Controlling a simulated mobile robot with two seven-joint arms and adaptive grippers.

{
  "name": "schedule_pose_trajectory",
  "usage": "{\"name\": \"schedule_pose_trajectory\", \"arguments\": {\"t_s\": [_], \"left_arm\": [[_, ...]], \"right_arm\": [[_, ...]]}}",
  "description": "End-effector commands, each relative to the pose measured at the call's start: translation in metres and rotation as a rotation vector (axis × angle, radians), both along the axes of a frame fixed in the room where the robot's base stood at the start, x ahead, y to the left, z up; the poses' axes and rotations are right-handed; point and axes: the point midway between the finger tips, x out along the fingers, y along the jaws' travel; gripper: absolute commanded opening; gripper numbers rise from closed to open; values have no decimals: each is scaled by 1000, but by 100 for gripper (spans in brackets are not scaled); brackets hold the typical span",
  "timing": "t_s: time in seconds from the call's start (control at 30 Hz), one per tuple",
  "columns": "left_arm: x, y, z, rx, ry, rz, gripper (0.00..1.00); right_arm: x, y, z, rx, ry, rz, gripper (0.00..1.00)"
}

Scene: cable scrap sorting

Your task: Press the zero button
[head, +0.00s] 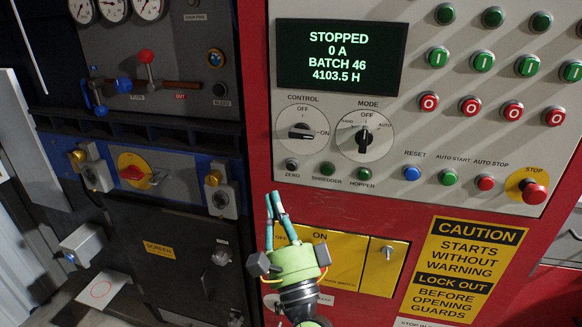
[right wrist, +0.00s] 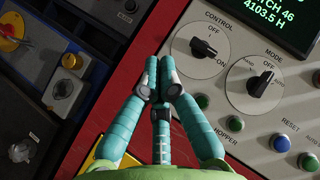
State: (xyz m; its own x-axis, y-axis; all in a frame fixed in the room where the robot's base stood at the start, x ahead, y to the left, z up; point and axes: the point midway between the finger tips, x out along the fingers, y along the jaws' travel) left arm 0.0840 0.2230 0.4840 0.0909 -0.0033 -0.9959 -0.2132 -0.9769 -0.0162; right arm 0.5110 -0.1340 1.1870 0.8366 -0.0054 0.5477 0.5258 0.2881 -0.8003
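The zero button (head: 292,164) is a small dark button on the grey panel, above its ZERO label and below the CONTROL knob in the head view. My right gripper (head: 272,196) is in front of the red frame, with its teal fingertips a little below and left of the button in the picture. In the right wrist view the fingertips (right wrist: 159,72) are together, with nothing seen between them. There the zero button is not visible, seemingly behind the fingers. I cannot tell how far the tips are from the panel. My left gripper is not in view.
Right of the zero button are the green shredder button (head: 327,169) and hopper button (head: 364,173). The CONTROL knob (head: 302,131) and MODE knob (head: 365,140) protrude above. A red STOP button (head: 534,193) sits far right. The display (head: 341,57) reads STOPPED, 0 A.

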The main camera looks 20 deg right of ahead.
Motion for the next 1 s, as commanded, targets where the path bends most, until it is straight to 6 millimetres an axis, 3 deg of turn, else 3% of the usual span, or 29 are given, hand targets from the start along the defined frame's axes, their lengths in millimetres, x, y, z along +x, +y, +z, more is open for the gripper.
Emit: {"name": "schedule_pose_trajectory", "arguments": {"t_s": [0.6, 1.0], "left_arm": [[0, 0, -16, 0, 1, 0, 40], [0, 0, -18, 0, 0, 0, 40]], "right_arm": [[62, -41, -1, -4, -1, 0, 0], [72, -49, 0, -1, 1, 0, 0]]}}
